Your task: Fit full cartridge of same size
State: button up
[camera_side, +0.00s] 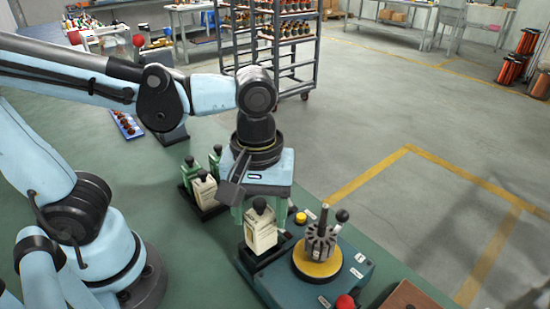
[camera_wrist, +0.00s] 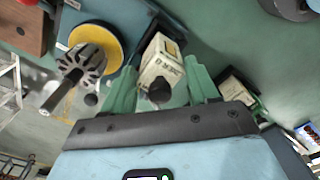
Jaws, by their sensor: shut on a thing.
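A cream cartridge (camera_side: 261,231) with a black knob stands at the left edge of the blue winding machine (camera_side: 352,278), over a black holder (camera_side: 258,261). Whether it is fully seated cannot be told. My gripper (camera_side: 262,214) is shut on this cartridge from above. The wrist view shows the cartridge (camera_wrist: 161,62) between the two green fingers of my gripper (camera_wrist: 161,82). Another cream cartridge (camera_side: 204,191) and two green ones, one in front (camera_side: 189,172) and one behind (camera_side: 215,157), stand in black trays to the left. My wrist partly hides that area.
An armature (camera_side: 320,240) with an upright shaft stands on a yellow disc (camera_side: 318,268) right beside the held cartridge. A yellow button (camera_side: 300,217), a black-knobbed lever (camera_side: 341,216) and a red knob (camera_side: 345,302) are on the machine. A brown box (camera_side: 410,297) lies at the right.

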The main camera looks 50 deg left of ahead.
jog(key=shift+f, duration=2.4)
jog(key=o, duration=1.2)
jog(key=shift+r, duration=0.15)
jog(key=shift+r, duration=2.15)
jog(key=shift+r, duration=0.1)
